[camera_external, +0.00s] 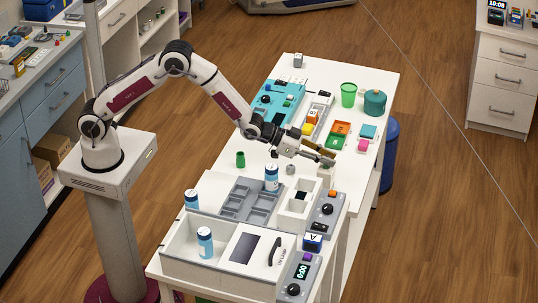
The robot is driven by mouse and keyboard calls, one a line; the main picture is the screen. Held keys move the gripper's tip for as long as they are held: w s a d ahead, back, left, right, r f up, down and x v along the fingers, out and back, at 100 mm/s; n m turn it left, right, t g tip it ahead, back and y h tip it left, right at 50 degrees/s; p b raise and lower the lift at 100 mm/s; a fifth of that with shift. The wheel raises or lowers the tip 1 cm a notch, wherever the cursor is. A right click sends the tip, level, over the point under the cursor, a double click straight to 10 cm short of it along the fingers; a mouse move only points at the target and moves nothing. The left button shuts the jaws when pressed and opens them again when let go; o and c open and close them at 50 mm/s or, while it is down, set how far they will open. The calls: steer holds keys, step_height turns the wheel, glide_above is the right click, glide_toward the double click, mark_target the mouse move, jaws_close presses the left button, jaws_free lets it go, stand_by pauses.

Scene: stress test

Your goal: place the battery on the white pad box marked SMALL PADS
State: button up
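My gripper (328,157) is above the right side of the white table, pointing right. A small brownish-green item shows at its fingertips, but the view is too small to tell whether the fingers are shut on it. I cannot pick out the battery for certain. No lettering SMALL PADS can be read. A small pale block (325,172) sits just below the fingertips, partly hidden by them; I cannot tell if it is the pad box.
Blue-and-white cylinders (204,242) stand at the front, one by a grey compartment tray (236,203). Orange and green trays (338,138), a green cup (348,95) and a teal pot (375,103) lie beyond my gripper. A small green cup (240,159) stands left of it.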

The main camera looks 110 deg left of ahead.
steer(key=shift+o, duration=0.6)
steer(key=shift+r, duration=0.2)
steer(key=shift+s, duration=0.1)
steer(key=shift+s+r, duration=0.15)
steer(key=shift+s, duration=0.05)
steer(key=v, duration=1.1)
steer(key=shift+s, duration=0.15)
steer(key=shift+d, duration=0.1)
steer(key=shift+r, duration=0.1)
